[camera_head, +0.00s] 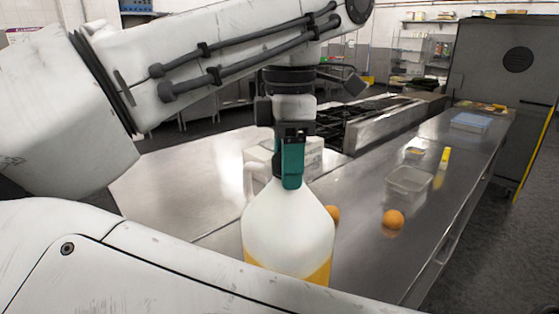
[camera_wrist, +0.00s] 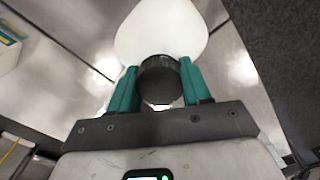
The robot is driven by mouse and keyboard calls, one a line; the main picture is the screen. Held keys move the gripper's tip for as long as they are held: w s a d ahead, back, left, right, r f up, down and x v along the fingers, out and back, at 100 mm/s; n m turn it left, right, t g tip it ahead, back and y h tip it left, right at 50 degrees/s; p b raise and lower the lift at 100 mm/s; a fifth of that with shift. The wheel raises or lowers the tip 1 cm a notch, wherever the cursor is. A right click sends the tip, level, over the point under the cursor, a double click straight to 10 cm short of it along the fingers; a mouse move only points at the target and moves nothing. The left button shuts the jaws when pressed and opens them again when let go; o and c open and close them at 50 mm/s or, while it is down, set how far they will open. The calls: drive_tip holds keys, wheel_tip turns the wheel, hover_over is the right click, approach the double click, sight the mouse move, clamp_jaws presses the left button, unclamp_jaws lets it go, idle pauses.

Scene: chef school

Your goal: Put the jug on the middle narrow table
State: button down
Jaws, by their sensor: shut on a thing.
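The jug (camera_head: 287,226) is a white translucent bottle with a side handle and orange-yellow contents at its bottom. It hangs upright under my gripper (camera_head: 292,178) in the head view. The teal fingers are shut on its dark cap. In the wrist view my gripper (camera_wrist: 156,92) has a finger on each side of the cap (camera_wrist: 160,79), and the white jug body (camera_wrist: 161,32) lies beyond. A long narrow steel table (camera_head: 365,255) runs behind and to the right of the jug. Whether the jug's base touches anything is hidden by my own body.
On the steel table are two oranges, one (camera_head: 393,219) in the open and one (camera_head: 333,213) partly behind the jug, a clear container (camera_head: 409,180), a yellow item (camera_head: 446,156) and a blue box (camera_head: 469,122). A stove (camera_head: 370,122) stands behind.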

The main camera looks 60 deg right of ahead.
drive_tip(key=shift+w+d+f+b, duration=0.1)
drive_tip(key=shift+w+f+b, duration=0.25)
drive_tip(key=shift+f, duration=0.4)
drive_tip(key=shift+w+d+f+b, duration=0.1)
drive_tip(key=shift+f+b, duration=0.4)
drive_tip(key=shift+f, duration=0.2)
drive_tip(key=shift+w+d+f+b, duration=0.1)
drive_tip(key=shift+w+f+b, duration=0.25)
drive_tip(key=shift+f, duration=0.4)
drive_tip(key=shift+s+f, duration=0.1)
drive_tip(key=shift+s, duration=0.05)
drive_tip(key=c, duration=0.5)
unclamp_jaws()
drive_tip(key=shift+f, duration=0.1)
wheel_tip(320, 180, up, 12)
drive_tip(key=shift+r, duration=0.15)
